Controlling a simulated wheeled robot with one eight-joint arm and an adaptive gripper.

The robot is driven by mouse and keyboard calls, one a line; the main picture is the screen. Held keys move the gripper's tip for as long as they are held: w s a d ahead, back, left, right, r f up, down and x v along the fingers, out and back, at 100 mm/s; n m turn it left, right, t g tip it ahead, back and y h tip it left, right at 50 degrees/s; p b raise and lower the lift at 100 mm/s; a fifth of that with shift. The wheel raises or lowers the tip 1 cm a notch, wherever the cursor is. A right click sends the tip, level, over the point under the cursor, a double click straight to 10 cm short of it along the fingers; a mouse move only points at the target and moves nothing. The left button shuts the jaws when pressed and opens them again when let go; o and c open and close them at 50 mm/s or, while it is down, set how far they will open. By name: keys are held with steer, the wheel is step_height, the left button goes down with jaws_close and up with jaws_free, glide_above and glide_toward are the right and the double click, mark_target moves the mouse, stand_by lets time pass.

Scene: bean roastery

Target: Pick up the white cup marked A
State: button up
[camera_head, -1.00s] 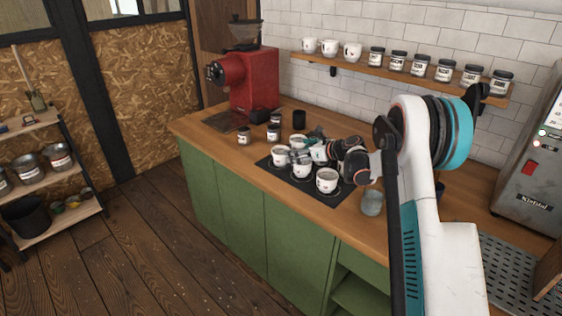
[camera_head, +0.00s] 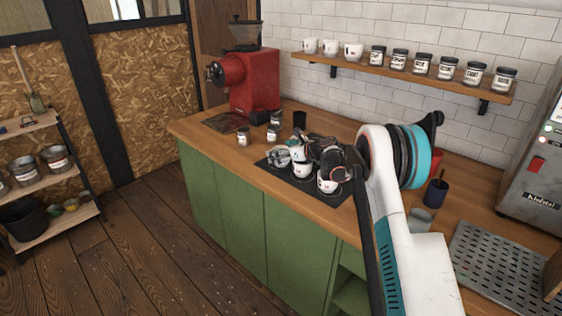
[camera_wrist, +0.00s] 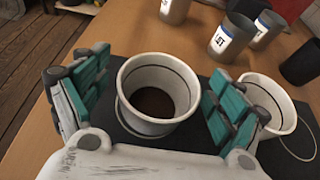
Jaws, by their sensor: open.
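A white cup (camera_wrist: 158,95) with a dark inside and a thin dark line below its rim stands upright between the two teal-padded fingers of my gripper (camera_wrist: 155,92) in the wrist view. The fingers are open, one on each side, with a small gap at the left. A second white cup (camera_wrist: 265,102) stands just beyond the right finger. In the head view my gripper (camera_head: 281,157) is low over the left end of the dark mat (camera_head: 310,196), partly hiding the cups. White cups also stand mid-mat (camera_head: 302,169) and at its right (camera_head: 327,182). I cannot read an A on any cup.
Labelled canisters (camera_head: 243,136) and a black cup (camera_head: 299,119) stand left of and behind the mat. A red grinder (camera_head: 252,82) is at the back left. A glass (camera_head: 420,219) stands by my arm. A wall shelf (camera_head: 400,72) holds cups and jars.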

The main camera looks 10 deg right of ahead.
steer(key=c, duration=1.3)
steer(key=shift+r, duration=0.1)
